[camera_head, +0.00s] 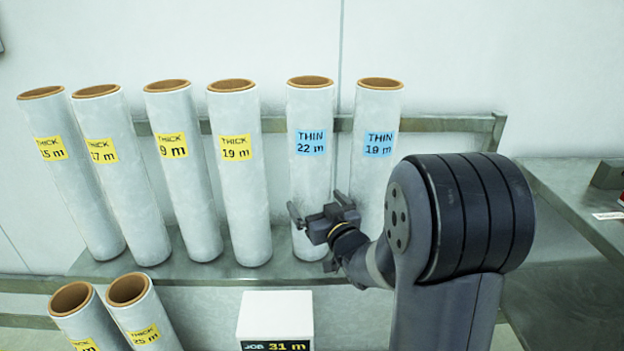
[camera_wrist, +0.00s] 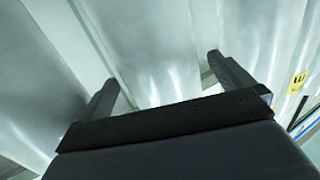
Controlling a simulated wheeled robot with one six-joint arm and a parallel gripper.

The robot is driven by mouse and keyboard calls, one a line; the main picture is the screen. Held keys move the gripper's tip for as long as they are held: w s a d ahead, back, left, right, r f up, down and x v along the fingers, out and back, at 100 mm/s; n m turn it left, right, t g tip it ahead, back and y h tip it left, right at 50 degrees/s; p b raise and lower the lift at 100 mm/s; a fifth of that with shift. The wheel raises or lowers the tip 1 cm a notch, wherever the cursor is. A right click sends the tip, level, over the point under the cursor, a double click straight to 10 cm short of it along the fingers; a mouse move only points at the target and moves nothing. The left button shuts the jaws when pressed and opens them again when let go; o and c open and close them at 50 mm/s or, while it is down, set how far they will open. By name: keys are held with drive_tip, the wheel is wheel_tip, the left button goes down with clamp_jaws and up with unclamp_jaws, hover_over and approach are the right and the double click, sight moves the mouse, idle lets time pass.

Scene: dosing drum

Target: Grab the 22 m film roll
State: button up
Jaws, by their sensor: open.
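The 22 m film roll (camera_head: 309,120) is a tall white roll with a brown core and a blue "THIN 22 m" label. It stands upright on the shelf in the head view. My gripper (camera_head: 318,207) is open at its lower part, with one finger near each side edge. In the wrist view, a pale roll surface (camera_wrist: 150,45) lies between the two open fingers of my gripper (camera_wrist: 162,72). I cannot tell how far the fingers reach past its sides, or whether they touch it. My gripper and wrist hide part of the roll's lower end.
The "THIN 19 m" roll (camera_head: 379,115) stands close on the right, partly behind my arm. A "THICK 19 m" roll (camera_head: 243,190) stands to the left, with more yellow-labelled rolls beyond. A rail (camera_head: 440,124) runs behind. A white box (camera_head: 275,312) reading "JOB 31 m" is in front.

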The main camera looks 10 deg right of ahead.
drive_tip(key=w, duration=0.4)
drive_tip(key=shift+w+a+f, duration=0.15)
drive_tip(key=shift+w+a, duration=0.1)
drive_tip(key=shift+a, duration=0.05)
drive_tip(key=shift+c, duration=0.6)
drive_tip(key=c, duration=1.5)
drive_tip(key=shift+r, duration=0.2)
drive_tip(key=shift+c, duration=0.4)
drive_tip(key=shift+r, duration=0.1)
